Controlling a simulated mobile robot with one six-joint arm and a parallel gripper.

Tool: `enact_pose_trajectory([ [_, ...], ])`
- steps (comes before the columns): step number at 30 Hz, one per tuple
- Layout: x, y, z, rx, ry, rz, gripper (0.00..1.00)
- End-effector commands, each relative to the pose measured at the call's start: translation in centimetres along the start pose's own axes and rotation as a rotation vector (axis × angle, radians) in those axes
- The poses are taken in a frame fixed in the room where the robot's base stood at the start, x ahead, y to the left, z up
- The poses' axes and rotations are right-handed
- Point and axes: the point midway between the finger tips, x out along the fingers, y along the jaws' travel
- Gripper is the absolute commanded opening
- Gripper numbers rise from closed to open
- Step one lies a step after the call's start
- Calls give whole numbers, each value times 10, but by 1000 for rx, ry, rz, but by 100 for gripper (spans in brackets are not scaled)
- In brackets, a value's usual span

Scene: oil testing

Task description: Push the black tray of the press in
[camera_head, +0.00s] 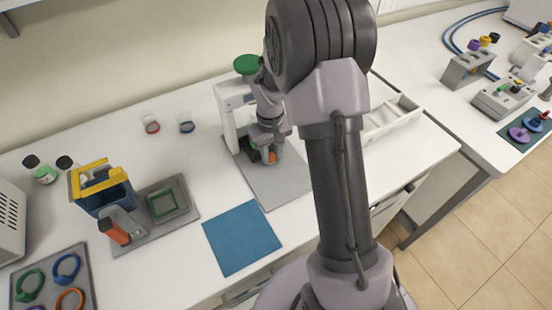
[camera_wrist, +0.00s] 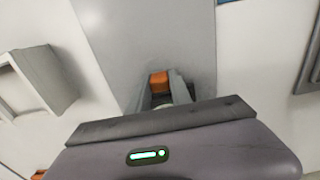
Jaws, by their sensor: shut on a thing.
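The press (camera_head: 228,115) is a white upright frame with a green knob (camera_head: 245,64) on top, at the back of the table. My gripper (camera_head: 268,156) is low in front of it, pointing down. It is shut on a small orange handle (camera_head: 272,158), which also shows between the fingers (camera_wrist: 160,95) in the wrist view as an orange block (camera_wrist: 158,80). A dark part (camera_head: 252,156), apparently the black tray, shows just beside the gripper. My arm and fingers hide most of the tray, so how far in it sits cannot be told.
A grey plate (camera_head: 275,187) lies under the press area. A blue mat (camera_head: 240,238) lies in front. A white compartment box (camera_head: 395,115) stands to the right. A blue-yellow device (camera_head: 100,190) and a grey tray with a green frame (camera_head: 167,203) are at the left.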

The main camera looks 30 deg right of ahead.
Motion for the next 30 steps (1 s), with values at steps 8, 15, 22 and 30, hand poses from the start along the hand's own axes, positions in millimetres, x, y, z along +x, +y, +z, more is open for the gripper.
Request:
enact_pose_trajectory([
  [8,1,0,0,-1,0,0,27],
  [15,1,0,0,-1,-1,0,47],
  [22,-7,0,0,-1,0,0,47],
  [30,-92,0,0,-1,3,1,47],
])
